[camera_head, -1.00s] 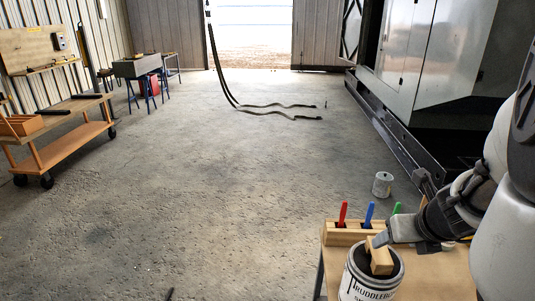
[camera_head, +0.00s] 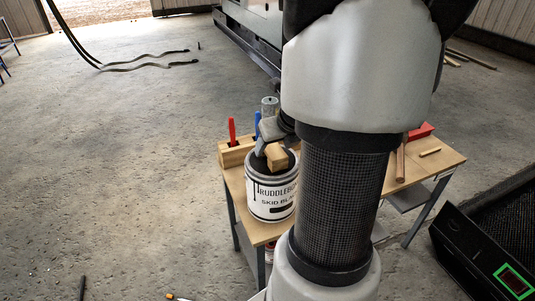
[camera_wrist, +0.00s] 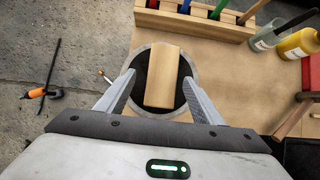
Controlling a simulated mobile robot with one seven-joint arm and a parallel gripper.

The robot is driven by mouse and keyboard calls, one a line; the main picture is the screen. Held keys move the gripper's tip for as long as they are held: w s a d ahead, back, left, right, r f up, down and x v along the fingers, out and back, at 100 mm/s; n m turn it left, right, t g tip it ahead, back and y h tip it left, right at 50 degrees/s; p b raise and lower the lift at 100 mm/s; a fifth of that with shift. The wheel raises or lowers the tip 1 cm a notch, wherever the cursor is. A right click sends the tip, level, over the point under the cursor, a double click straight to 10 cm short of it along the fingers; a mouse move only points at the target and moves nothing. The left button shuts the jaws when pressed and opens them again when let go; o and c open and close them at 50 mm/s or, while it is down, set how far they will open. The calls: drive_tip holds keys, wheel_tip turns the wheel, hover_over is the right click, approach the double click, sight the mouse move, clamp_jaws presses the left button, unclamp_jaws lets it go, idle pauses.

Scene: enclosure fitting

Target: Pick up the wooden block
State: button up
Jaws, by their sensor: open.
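The wooden block (camera_head: 277,156) lies at the mouth of a white paint can (camera_head: 270,197) on the small wooden table (camera_head: 233,181). In the wrist view the block (camera_wrist: 163,77) shows light wood, lying lengthwise over the can's dark opening. My gripper (camera_wrist: 158,88) is open, with one finger on each side of the block and a gap to it on both sides. In the head view my arm hides much of the gripper, and only part of it (camera_head: 268,130) shows just behind the block.
A wooden holder (camera_wrist: 197,25) with coloured-handled tools stands behind the can. A black crate (camera_head: 480,215) is right of the table. Floor at left is mostly clear.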

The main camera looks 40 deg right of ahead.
sight(273, 148)
drive_tip(key=x, duration=0.1)
drive_tip(key=b+x, duration=0.2)
drive_tip(key=x, duration=0.1)
drive_tip(key=shift+d+r, duration=0.1)
drive_tip(key=shift+d, duration=0.15)
drive_tip(key=shift+r, duration=0.1)
drive_tip(key=c, duration=1.2)
